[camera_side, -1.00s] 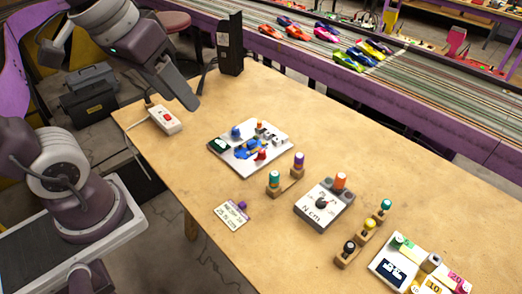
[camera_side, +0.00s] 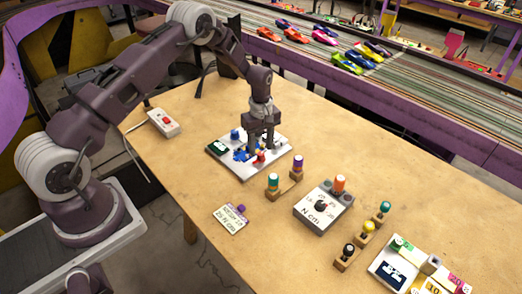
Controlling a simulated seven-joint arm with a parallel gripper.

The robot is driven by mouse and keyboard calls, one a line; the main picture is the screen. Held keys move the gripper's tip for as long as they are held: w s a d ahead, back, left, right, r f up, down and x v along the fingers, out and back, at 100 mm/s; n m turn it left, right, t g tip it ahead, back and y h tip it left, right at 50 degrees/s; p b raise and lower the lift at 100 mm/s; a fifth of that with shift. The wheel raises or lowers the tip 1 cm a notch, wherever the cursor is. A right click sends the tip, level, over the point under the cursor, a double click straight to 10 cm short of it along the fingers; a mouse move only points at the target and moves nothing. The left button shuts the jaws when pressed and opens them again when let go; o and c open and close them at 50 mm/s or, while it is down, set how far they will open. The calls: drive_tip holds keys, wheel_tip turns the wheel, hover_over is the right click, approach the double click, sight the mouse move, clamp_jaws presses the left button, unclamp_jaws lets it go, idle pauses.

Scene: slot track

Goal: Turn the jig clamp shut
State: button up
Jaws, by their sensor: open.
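The jig is a white board (camera_side: 221,157) on the table, carrying a blue car-like piece (camera_side: 240,155), a dark green block (camera_side: 217,148), a blue knob (camera_side: 235,134) and a red part (camera_side: 260,157). I cannot tell which of these is the clamp's handle. My gripper (camera_side: 262,148) points down over the right half of the jig, fingers apart, close to the red part. Its fingers hide some of the board's small parts. Whether the fingertips touch anything is not clear.
Teal and purple-topped drivers (camera_side: 285,186) stand in a wooden holder just in front of the jig. A grey torque box (camera_side: 318,208), more knobs in wooden stands and a white tray (camera_side: 387,268) are to the right. A switch box (camera_side: 163,122) lies to the left.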

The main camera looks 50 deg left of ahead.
sight(258, 158)
wheel_tip(258, 158, down, 2)
drive_tip(key=shift+f, duration=0.2)
clamp_jaws()
